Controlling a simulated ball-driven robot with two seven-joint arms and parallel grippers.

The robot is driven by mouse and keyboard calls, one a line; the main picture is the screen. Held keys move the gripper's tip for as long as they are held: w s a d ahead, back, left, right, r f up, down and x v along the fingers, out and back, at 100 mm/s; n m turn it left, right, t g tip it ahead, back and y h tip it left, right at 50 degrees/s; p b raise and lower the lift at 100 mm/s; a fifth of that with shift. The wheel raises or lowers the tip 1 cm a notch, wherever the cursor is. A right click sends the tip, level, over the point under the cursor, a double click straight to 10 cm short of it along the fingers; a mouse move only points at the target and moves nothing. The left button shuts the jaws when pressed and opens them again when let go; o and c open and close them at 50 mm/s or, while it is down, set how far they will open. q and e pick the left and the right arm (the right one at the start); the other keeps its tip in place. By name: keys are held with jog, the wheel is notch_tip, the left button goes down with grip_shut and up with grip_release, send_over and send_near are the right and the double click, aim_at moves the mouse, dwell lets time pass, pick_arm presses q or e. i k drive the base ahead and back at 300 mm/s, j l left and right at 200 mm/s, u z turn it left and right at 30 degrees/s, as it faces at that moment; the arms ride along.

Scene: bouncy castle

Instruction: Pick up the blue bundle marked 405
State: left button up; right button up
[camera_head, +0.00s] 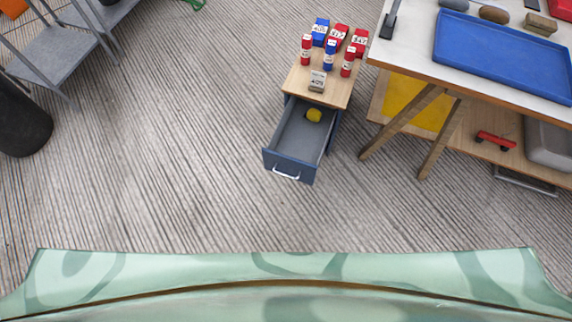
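A blue bundle (320,32) with a white label stands at the back left of the small cabinet's wooden top (337,93). Its label is too small to read for certain. Two red bundles with white labels, one in the middle (338,37) and one at the right (359,42), stand beside it. A small stand with a card (317,81) that seems to read 405 is at the front of the top. Neither of my grippers is in view.
Red (306,50), blue (329,56) and red (348,63) upright cylinders stand between card and bundles. The cabinet's drawer (296,150) is open, with a yellow object (314,115) inside. A workbench (402,57) stands close right.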

aim_at(320, 29)
jog(key=i+j+u, duration=0.4)
jog(key=j, duration=0.3)
jog(key=i+j+u, duration=0.8)
jog(key=i+j, duration=0.15)
jog(key=i+z, duration=0.45)
jog(key=i+j+z, duration=0.15)
jog(key=i+z, duration=0.35)
jog(key=i+l+z, duration=0.1)
jog(key=i+z, duration=0.2)
jog(key=z, duration=0.15)
jog(key=i+z, duration=0.3)
jog(key=z, duration=0.15)
jog(key=i+j+z, duration=0.1)
jog(key=i+z, duration=0.15)
jog(key=z, duration=0.2)
jog(key=i+j+z, duration=0.25)
jog(key=z, duration=0.2)
jog(key=i+j+z, duration=0.25)
jog(key=z, duration=0.2)
